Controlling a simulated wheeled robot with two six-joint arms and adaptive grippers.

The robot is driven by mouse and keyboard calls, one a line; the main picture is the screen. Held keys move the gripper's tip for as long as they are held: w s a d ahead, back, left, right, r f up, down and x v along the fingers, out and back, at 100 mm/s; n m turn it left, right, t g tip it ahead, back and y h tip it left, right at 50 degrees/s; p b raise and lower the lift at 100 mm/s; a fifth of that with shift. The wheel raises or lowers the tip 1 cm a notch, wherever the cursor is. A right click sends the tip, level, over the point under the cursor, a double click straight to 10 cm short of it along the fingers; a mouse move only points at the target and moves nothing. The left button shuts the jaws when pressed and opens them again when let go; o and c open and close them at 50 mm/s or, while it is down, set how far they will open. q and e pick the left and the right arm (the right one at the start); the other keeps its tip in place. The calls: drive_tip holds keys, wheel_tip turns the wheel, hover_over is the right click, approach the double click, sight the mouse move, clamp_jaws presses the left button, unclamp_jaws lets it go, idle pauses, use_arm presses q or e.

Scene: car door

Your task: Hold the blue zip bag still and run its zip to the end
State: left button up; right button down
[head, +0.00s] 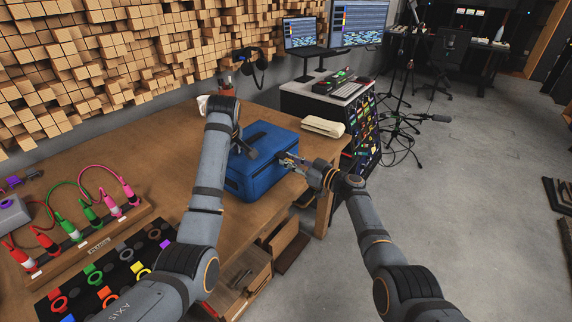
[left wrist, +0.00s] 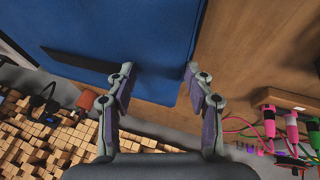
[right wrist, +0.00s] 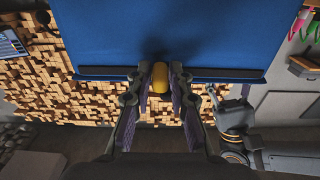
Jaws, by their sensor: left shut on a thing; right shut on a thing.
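The blue zip bag (head: 264,178) sits on the wooden table near its right edge. It fills the upper part of the left wrist view (left wrist: 130,32) and right wrist view (right wrist: 160,35). My left gripper (head: 247,150) is at the bag's left side; its fingers (left wrist: 160,75) are apart, closed on the blue bag. My right gripper (head: 290,160) is at the bag's right side, shut on a yellow zip pull (right wrist: 160,77). A dark zip line (right wrist: 215,75) runs along the bag to both sides of the pull. My left arm hides part of the bag in the head view.
A cream folded item (head: 323,126) lies behind the bag at the table edge. Headphones (head: 258,62) hang at the wall. A cable rack (head: 80,240) and a board of coloured rings (head: 105,270) are at the left. The table left of the bag is partly clear.

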drive_tip(key=c, duration=1.3)
unclamp_jaws()
drive_tip(key=v, duration=1.2)
drive_tip(key=shift+s+r, duration=0.2)
